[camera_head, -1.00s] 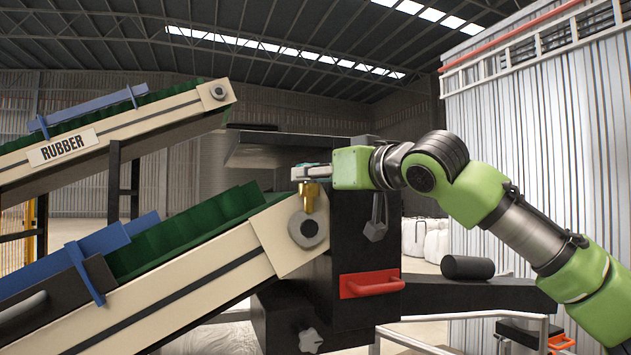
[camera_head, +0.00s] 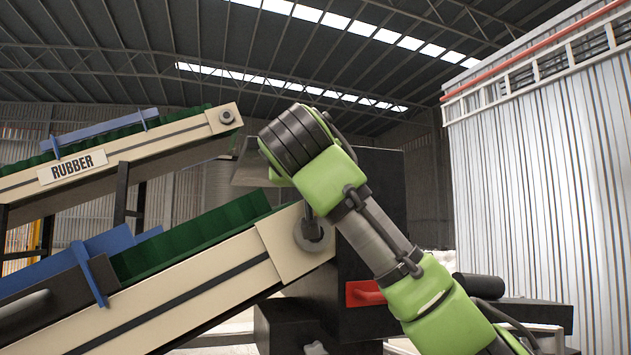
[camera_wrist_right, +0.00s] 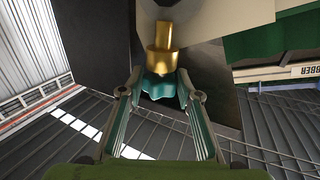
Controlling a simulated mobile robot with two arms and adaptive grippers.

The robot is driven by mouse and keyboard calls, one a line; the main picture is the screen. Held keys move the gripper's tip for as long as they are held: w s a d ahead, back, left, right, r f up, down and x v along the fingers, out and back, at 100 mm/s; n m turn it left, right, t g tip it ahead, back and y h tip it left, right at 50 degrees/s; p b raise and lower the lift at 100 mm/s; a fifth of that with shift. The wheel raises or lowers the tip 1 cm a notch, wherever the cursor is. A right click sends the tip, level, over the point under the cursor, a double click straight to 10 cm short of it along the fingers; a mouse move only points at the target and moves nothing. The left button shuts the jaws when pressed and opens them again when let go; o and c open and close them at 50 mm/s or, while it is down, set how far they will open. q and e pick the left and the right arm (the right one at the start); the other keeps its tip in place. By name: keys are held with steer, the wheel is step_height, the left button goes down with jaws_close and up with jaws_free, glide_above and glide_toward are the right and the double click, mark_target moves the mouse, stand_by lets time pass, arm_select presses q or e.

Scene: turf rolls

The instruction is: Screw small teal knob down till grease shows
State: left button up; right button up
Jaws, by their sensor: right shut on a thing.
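The small teal knob (camera_wrist_right: 158,88) shows in the right wrist view, on the near end of a brass grease fitting (camera_wrist_right: 161,55). My right gripper (camera_wrist_right: 158,80) has its two fingertips on either side of the knob and is shut on it. In the head view my green right arm (camera_head: 340,190) covers the gripper, knob and brass fitting. I see no grease in either view. My left gripper is in neither view.
The lower conveyor's cream frame (camera_head: 215,285) ends at a grey bearing (camera_head: 311,236) close beside my arm. The upper conveyor with a RUBBER sign (camera_head: 72,166) is at the left.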

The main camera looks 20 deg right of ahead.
steer(key=shift+m+h, duration=0.3)
steer(key=shift+h, duration=0.2)
steer(key=o, duration=1.1)
steer(key=shift+o, duration=0.2)
steer(key=shift+a, duration=0.1)
steer(key=v, duration=1.2)
steer(key=shift+r, duration=0.2)
steer(key=shift+w+f, duration=0.1)
